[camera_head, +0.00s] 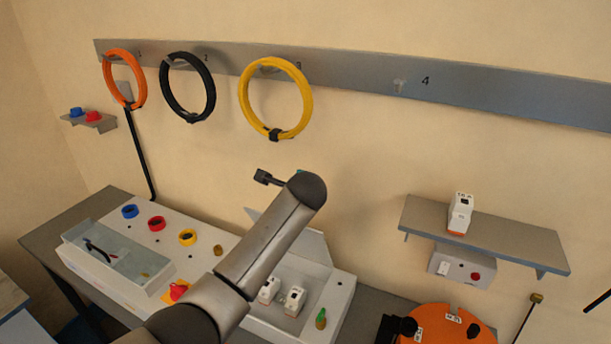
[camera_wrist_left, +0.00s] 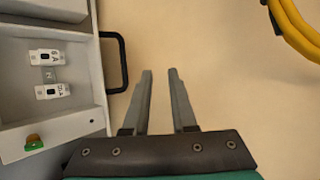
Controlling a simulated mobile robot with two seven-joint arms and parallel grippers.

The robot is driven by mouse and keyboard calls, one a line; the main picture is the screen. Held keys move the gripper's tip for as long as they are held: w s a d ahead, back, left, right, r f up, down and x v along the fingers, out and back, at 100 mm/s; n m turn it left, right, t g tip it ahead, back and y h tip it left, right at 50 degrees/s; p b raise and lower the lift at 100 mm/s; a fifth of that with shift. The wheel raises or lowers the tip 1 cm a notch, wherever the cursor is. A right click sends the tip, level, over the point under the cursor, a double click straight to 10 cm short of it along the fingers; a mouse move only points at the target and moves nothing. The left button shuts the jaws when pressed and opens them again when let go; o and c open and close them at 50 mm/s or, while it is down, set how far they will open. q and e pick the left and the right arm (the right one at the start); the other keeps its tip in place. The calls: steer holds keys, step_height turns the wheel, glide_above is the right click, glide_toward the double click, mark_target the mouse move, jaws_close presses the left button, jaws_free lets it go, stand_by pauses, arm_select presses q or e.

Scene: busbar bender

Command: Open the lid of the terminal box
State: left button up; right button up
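The terminal box (camera_head: 340,305) stands on the bench, and its inside shows. Its grey lid (camera_head: 314,246) is raised and stands up along the back edge, partly hidden by my left arm. Two white breakers (camera_head: 294,300) sit inside. In the left wrist view the box (camera_wrist_left: 60,130) is at the left, with a black C-shaped handle (camera_wrist_left: 123,62) on the wall side of the raised lid's edge. My left gripper (camera_wrist_left: 160,72) is open and empty, to the right of the handle and apart from it. My right gripper is out of view.
Orange, black and yellow coils (camera_head: 306,105) hang on the wall rail. A shelf (camera_head: 500,240) with a white breaker is at the right, above an orange round part (camera_head: 440,322). A console with coloured rings (camera_head: 130,211) lies left of the box.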

arm_select(q)
step_height(320, 180, up, 6)
steer(key=s+d, duration=0.2)
steer(key=s, duration=0.1)
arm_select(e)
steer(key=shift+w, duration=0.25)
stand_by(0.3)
arm_select(q)
steer(key=shift+a, duration=0.1)
steer(key=shift+r, duration=0.1)
stand_by(0.3)
steer(key=b+v, duration=0.1)
steer(key=v, duration=1.4)
steer(key=shift+b, duration=0.35)
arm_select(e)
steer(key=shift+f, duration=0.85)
